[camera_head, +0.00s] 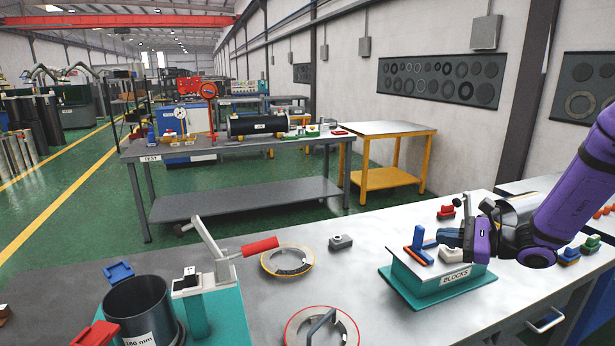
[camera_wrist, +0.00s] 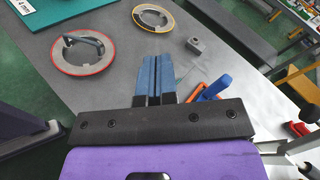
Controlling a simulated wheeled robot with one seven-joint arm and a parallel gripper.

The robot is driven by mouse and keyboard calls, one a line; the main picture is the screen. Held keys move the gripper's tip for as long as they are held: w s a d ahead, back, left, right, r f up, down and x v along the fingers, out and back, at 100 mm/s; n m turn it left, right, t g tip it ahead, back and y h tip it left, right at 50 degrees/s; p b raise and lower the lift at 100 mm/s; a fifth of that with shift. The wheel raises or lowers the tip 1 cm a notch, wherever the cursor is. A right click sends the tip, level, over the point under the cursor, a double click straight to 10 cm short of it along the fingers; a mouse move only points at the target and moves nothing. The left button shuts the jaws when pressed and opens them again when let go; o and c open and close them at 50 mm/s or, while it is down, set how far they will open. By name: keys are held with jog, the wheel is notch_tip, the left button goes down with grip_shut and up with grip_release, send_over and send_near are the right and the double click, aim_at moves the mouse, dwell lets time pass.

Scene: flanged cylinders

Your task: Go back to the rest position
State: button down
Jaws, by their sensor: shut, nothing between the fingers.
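My gripper (camera_head: 450,236) is on the right in the head view, at the end of my purple arm, above the teal stand labelled BLOCKS (camera_head: 455,290). In the wrist view its two blue fingers (camera_wrist: 153,72) lie side by side, shut with nothing between them. An upright blue block (camera_head: 418,240), an orange piece (camera_head: 410,251) and a whitish block (camera_head: 454,254) are on the stand. The blue block also shows just right of the fingers in the wrist view (camera_wrist: 216,87). My gripper partly hides the stand's top in the head view.
On the bench are a yellow-rimmed ring (camera_head: 301,249), a red-rimmed ring (camera_head: 345,318), a small grey block (camera_head: 341,242), a dark cylinder (camera_head: 140,305) and a clamp with a red handle (camera_head: 260,246). A red piece (camera_head: 446,212) lies behind the stand. The centre bench is mostly clear.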

jog(key=s+a+r+n+g+h, duration=0.35)
jog(key=s+r+n, duration=0.2)
jog(key=s, duration=0.25)
jog(key=s+a+r+n+g+h, duration=0.2)
jog(key=s+a+r+n+g, duration=0.3)
jog(key=s, duration=0.3)
jog(key=s+d+r+n+t+h, duration=0.2)
jog(key=s+d+r+n+h, duration=0.1)
jog(key=s, duration=0.4)
jog(key=s+d+r+n+t+h, duration=0.3)
jog(key=s+r+n+h, duration=0.1)
jog(key=s, duration=0.4)
jog(key=shift+d+r+n+h, duration=0.25)
jog(key=shift+r+n+h, duration=0.25)
jog(key=shift+n, duration=0.35)
jog(key=shift+f, duration=0.15)
dwell(1.9)
